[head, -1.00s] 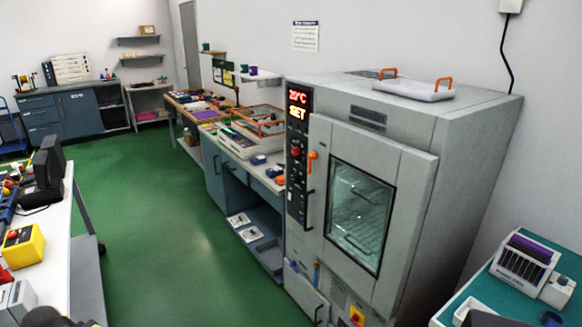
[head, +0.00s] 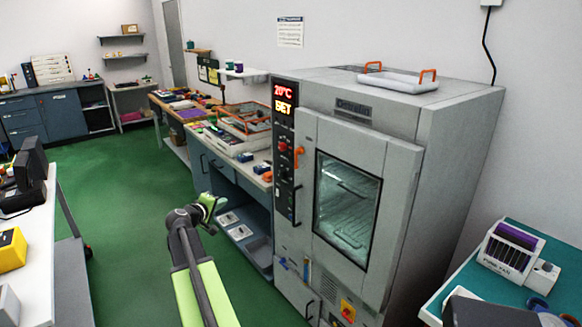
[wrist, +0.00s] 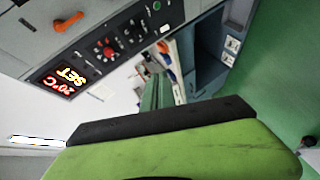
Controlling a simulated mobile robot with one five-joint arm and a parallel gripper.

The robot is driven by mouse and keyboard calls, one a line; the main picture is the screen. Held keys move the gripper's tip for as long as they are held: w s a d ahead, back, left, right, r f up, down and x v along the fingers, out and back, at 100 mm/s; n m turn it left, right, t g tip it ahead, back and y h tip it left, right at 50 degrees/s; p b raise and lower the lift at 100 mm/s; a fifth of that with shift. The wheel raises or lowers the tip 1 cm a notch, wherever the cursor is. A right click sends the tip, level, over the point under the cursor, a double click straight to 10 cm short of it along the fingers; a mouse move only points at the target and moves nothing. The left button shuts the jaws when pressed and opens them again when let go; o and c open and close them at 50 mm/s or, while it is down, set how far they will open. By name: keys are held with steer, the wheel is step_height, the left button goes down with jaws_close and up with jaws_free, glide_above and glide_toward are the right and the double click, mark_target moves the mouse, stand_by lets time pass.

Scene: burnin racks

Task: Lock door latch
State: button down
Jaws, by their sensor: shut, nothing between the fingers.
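The grey oven's door (head: 398,190) has a large window and appears closed against the cabinet. A small orange latch lever (head: 298,151) sits at the door's left edge, beside the control panel (head: 284,165). The wrist view shows an orange lever (wrist: 68,21) at upper left, near the tilted panel (wrist: 108,48). My gripper (head: 214,203) is green and dark, left of the oven and lower than the latch, apart from it. It is shut and empty. In the wrist view its green body fills the bottom and hides what lies behind.
A workbench (head: 252,180) with trays and tools runs left of the oven. A white table (head: 38,240) stands at left and a teal table (head: 555,262) at right. A tray with orange handles (head: 398,83) lies on the oven. Green floor (head: 125,210) is clear between.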

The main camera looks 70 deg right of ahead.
steer(key=s+d+r+n+h, duration=0.1)
steer(key=s+d+r+h, duration=0.1)
steer(key=s+d, duration=0.4)
steer(key=s+d+r+n+g+h, duration=0.1)
steer(key=s+d+r, duration=0.4)
steer(key=d, duration=0.5)
steer(key=shift+s+d+r+n+h, duration=0.25)
steer(key=shift+s+n+h, duration=0.15)
steer(key=shift+s, duration=0.85)
steer(key=d, duration=1)
steer(key=shift+s+a+f, duration=0.1)
steer(key=shift+s+a, duration=0.15)
steer(key=shift+s, duration=0.45)
steer(key=shift+s+a+r, duration=0.1)
steer(key=shift+s+a, duration=0.1)
steer(key=shift+s, duration=0.5)
steer(key=shift+s+a+f, duration=0.1)
steer(key=shift+s+a, duration=0.15)
steer(key=shift+s, duration=0.45)
